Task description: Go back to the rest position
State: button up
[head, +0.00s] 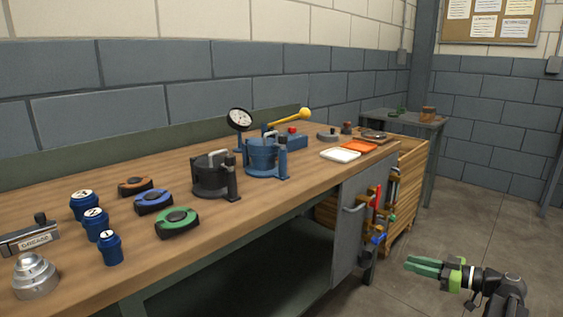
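My gripper (428,266) is at the lower right of the head view, with green fingers pointing left. It is out over the concrete floor, to the right of and apart from the workbench (290,203). Nothing shows between its fingers, and the fingers look close together from this angle. I cannot tell whether they touch. A dark casing part (213,176) and a blue casing part (264,156) stand upright on the bench, each in a stand.
Several blue numbered jars (96,224), three round pucks (154,201), a silver stepped piece (35,277) and a dial gauge (240,120) are on the bench. A white tray (340,155) and orange tray (358,146) lie near its right end. Tools hang on the end panel (349,233). Floor at right is clear.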

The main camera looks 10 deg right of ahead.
jog(key=w+a+f+n+g+y+p, duration=0.1)
jog(key=w+a+f+g, duration=0.15)
jog(key=a, duration=0.85)
jog(key=w+a+f+n+g, duration=0.2)
jog(key=w+a+g, duration=0.1)
jog(key=a, duration=0.7)
jog(key=w+a+f+n+g+y+p, duration=0.1)
jog(key=w+a+f+g, duration=0.15)
jog(key=a, duration=0.85)
jog(key=s+a+f+m+g+h, duration=0.1)
jog(key=s+a+f+g+h, duration=0.25)
jog(key=a, duration=0.35)
jog(key=s+a+f+m+g+h, duration=0.2)
jog(key=a+f+h, duration=0.25)
jog(key=a, duration=0.35)
jog(key=d+m+h+p, duration=0.2)
jog(key=d+m+h, duration=0.2)
jog(key=d+m, duration=0.5)
notch_tip(320, 180, up, 36)
jog(key=p, duration=3.6)
jog(key=shift+s+a, duration=0.25)
jog(key=shift+s, duration=0.15)
jog(key=shift+f+t, duration=0.1)
jog(key=shift+t, duration=0.15)
